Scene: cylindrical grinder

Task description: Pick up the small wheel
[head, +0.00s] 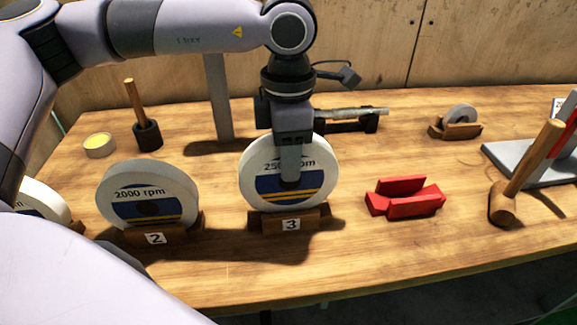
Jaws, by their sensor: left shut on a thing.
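A large grinding wheel (316,187) with a blue and yellow label and rpm print stands upright in wooden stand 3 (265,221). My left gripper (290,180) comes down from above and is shut on this wheel, with a finger over the front of its face. The finger behind the wheel is hidden, and part of the print is covered. A much smaller grey wheel (459,113) stands in a wooden holder (456,131) at the back right, away from the gripper. My right gripper is not in view.
The 2000 rpm wheel (148,195) stands in stand 2 to the left, and another wheel (40,201) is partly hidden at far left. A grey post (218,100) rises behind.

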